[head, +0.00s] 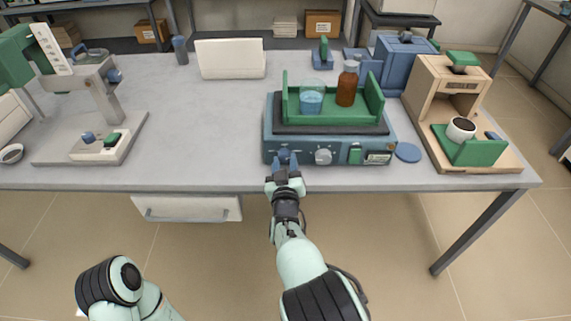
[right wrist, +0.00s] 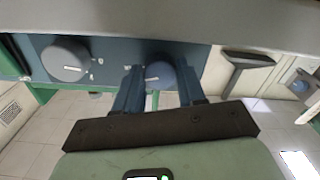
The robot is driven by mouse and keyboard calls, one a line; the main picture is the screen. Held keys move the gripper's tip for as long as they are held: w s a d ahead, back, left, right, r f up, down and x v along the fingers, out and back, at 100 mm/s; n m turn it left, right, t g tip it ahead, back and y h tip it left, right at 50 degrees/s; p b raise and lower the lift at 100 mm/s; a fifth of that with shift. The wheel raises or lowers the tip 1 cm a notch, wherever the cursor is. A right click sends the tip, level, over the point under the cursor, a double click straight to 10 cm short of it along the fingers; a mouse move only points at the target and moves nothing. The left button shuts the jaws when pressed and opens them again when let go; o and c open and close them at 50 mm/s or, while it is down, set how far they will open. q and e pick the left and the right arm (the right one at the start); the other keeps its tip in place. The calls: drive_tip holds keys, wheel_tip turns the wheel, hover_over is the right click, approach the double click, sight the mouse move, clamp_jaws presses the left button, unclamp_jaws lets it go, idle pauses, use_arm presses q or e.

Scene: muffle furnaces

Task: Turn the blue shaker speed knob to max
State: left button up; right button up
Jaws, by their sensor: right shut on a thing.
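The shaker (head: 268,136) is a blue box near the front edge of the grey bench, with a green tray on top. Its blue speed knob (head: 284,154) is on the left part of the front panel. A grey knob (head: 323,156) and a green switch (head: 355,154) sit to its right. My right gripper (head: 285,165) is at the blue knob, partly covering it. In the right wrist view, the blue knob (right wrist: 160,76) lies between the two blue fingers, which are shut on it. The grey knob (right wrist: 66,61) is beside it. My left gripper is out of view.
The green tray (head: 335,116) holds a beaker (head: 311,97) and a brown bottle (head: 347,86). A wooden-coloured machine (head: 425,85) with a cup stands right, and a balance-like stand (head: 105,100) left. A drawer (head: 187,209) hangs under the bench. The bench middle-left is clear.

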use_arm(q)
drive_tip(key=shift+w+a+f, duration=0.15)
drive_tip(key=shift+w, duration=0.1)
use_arm(e)
drive_tip(key=shift+r+m, duration=0.25)
drive_tip(key=shift+m, duration=0.35)
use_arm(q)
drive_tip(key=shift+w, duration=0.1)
use_arm(e)
drive_tip(key=o, duration=1.1)
drive_tip(key=shift+w, duration=0.1)
drive_tip(key=shift+c, duration=0.2)
drive_tip(key=shift+f, duration=0.15)
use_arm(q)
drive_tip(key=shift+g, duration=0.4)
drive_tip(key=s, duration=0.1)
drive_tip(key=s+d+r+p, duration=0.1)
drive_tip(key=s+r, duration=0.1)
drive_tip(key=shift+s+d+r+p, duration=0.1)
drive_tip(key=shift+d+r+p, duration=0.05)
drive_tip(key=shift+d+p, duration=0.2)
use_arm(e)
drive_tip(key=s, duration=1.3)
drive_tip(key=shift+s, duration=0.25)
